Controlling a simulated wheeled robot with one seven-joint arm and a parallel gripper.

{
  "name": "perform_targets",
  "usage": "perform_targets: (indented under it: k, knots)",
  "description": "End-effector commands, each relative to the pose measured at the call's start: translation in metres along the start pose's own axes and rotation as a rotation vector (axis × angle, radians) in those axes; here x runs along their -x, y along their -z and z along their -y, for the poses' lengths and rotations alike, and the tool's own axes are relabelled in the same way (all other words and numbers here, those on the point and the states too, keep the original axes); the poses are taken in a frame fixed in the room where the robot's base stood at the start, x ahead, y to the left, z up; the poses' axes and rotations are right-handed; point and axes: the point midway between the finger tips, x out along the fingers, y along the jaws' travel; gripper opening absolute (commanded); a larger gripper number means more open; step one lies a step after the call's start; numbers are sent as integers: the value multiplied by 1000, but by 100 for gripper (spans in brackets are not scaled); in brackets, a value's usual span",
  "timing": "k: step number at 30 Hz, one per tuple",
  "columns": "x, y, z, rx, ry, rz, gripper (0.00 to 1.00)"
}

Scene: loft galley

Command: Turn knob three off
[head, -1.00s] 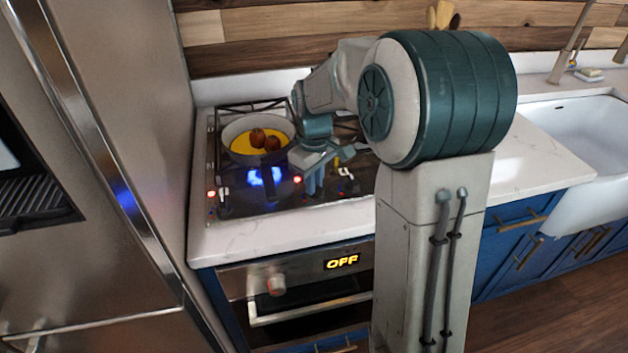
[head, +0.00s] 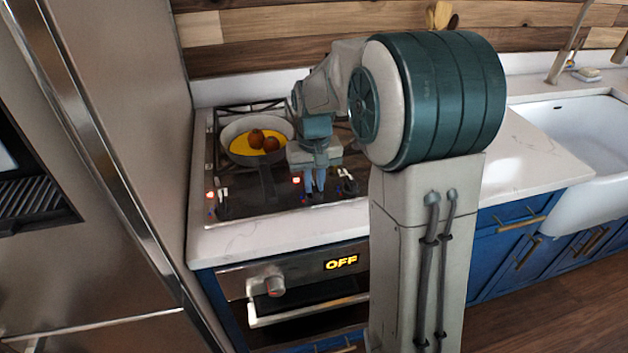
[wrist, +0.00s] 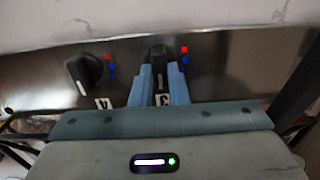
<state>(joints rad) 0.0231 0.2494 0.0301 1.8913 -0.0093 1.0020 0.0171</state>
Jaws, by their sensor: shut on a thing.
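Knob three (wrist: 158,55) is a black stove knob with a pale line on it. In the wrist view it sits between the blue fingers of my gripper (wrist: 155,85), above a label reading 3. My gripper is shut on it. In the head view my gripper (head: 315,186) points down at the front strip of the cooktop, and its fingers hide the knob. No flame shows under the pan (head: 236,130), which holds yellow liquid and two round brown-red things.
Knob four (wrist: 85,72) is close beside knob three in the wrist view. More knobs (head: 222,200) stand at the cooktop's left. The oven (head: 300,300) below has a display reading OFF. A tall metal appliance (head: 120,60) stands at left; a white sink (head: 575,140) is at right.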

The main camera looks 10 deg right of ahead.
Motion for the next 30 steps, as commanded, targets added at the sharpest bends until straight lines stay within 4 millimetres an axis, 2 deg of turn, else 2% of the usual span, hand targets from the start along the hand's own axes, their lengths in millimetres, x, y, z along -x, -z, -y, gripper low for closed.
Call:
perform_targets:
  k: [12,13,15,25,30]
  knots:
    - [2,1,0,-11,1,-5,0]
    - [2,1,0,-11,1,-5,17]
    - [2,1,0,-11,1,-5,36]
    - [3,1,0,-10,0,-3,36]
    - [24,1,0,-9,0,-6,36]
